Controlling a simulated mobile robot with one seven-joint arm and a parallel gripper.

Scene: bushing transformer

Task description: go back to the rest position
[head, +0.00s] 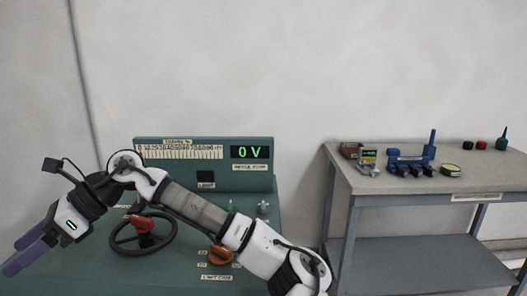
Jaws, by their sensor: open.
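My gripper (27,252) is at the lower left of the head view, left of the green console (263,223), pointing down and to the left. Its purple fingers look empty, and nothing is held. My arm reaches across the front of the console from the lower right and hides part of its panel. The console carries a display (251,152) reading "0 V", a black handwheel (126,249) with a red knob (142,224), and an orange knob (220,254).
A grey workbench (345,169) with a lower shelf (425,264) stands at the right. A pale wall is behind.

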